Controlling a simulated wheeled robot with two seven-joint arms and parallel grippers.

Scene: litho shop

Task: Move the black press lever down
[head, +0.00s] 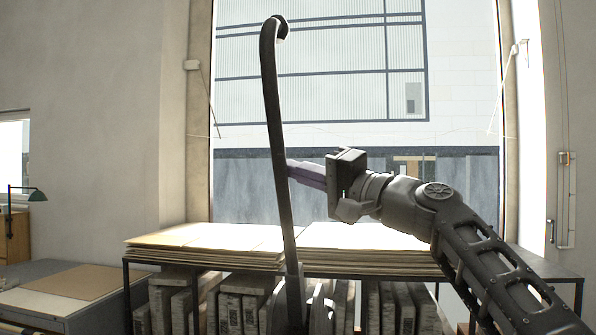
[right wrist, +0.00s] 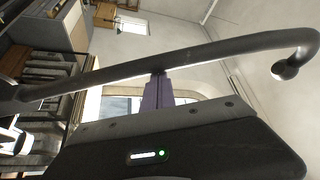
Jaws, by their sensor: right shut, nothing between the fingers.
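The black press lever (head: 271,110) stands nearly upright in the middle of the head view, with a curled knob end at the top and its foot at the bottom near the rack. My right gripper (head: 291,170) is at mid-height of the lever, with its purple fingers shut and empty. Their tips are at the lever's shaft, partly behind it; I cannot tell if they touch. In the right wrist view the lever (right wrist: 220,50) runs across the picture, and the purple fingers (right wrist: 158,80) reach up to it. My left gripper is not in view.
A low rack (head: 510,263) with stacked boards (head: 205,240) on top and upright slabs (head: 240,300) below stands behind the lever. A large window (head: 330,60) is behind it. A flat cabinet (head: 75,300) is at lower left. Open air surrounds the lever's upper part.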

